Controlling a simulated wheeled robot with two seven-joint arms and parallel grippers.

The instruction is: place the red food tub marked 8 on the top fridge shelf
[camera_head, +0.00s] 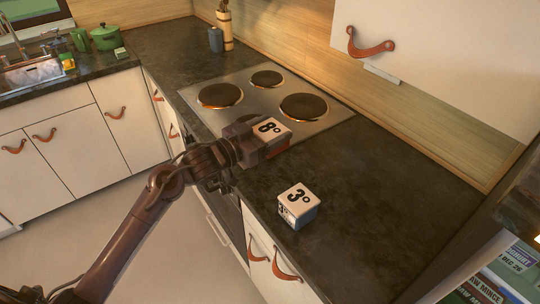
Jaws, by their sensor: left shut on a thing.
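The red food tub marked 8 (272,129) has a white lid with a black 8 and a red side showing below it. My left gripper (252,142) is shut on the tub, at its left side. The tub is over the front edge area of the stove; I cannot tell whether it touches the surface below. The far part of the tub's left side is hidden by the gripper. The fridge (500,270) seems to be at the lower right, with only labelled packs showing; its top shelf cannot be made out. My right gripper is not in view.
A white tub marked 3 (298,205) stands on the dark counter (380,200) nearer me. The stove (325,115) has several round plates. A cabinet with a leather pull (370,44) hangs above. The right part of the counter is clear.

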